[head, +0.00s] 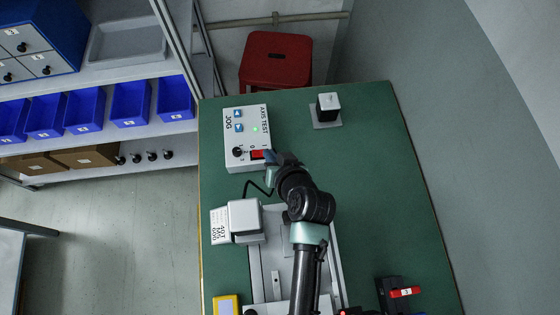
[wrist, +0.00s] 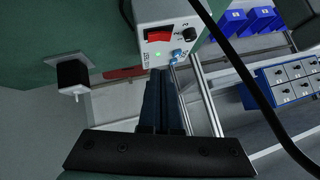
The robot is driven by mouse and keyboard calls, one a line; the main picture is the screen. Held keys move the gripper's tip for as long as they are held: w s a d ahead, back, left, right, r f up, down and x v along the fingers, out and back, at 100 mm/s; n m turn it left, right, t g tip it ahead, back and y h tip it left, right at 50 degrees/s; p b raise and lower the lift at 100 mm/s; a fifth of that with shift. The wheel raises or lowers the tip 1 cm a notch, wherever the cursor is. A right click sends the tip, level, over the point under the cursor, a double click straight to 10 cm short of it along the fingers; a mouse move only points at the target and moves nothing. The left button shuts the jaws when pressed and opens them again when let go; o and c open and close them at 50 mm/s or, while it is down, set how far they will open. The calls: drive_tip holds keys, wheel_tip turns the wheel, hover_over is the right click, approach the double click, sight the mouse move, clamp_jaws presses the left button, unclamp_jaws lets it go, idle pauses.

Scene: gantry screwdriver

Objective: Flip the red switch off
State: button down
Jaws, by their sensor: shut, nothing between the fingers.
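The red switch (head: 257,154) sits at the lower right corner of the white control box (head: 232,165), which is marked "AXIS TEST" and "JOG". In the wrist view the red switch (wrist: 158,35) shows on the face of the box (wrist: 146,15). Which way the switch is tipped cannot be made out. My gripper (head: 271,156) is just right of the switch in the head view. In the wrist view my gripper (wrist: 159,73) is shut and empty, its tips by the box's edge. Whether it touches the box cannot be told.
A green light (head: 254,129) is lit on the box, near blue buttons (head: 238,127) and a black knob (head: 237,152). A cable runs from the box to a grey motor unit (head: 245,216). A small block on a plate (head: 328,108) stands to the right on the green table (head: 370,160).

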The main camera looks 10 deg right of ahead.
drive_tip(key=v, duration=0.5)
drive_tip(key=shift+s+r, duration=0.2)
drive_tip(key=shift+r, duration=0.15)
drive_tip(key=shift+d+b, duration=0.1)
drive_tip(key=shift+b, duration=0.7)
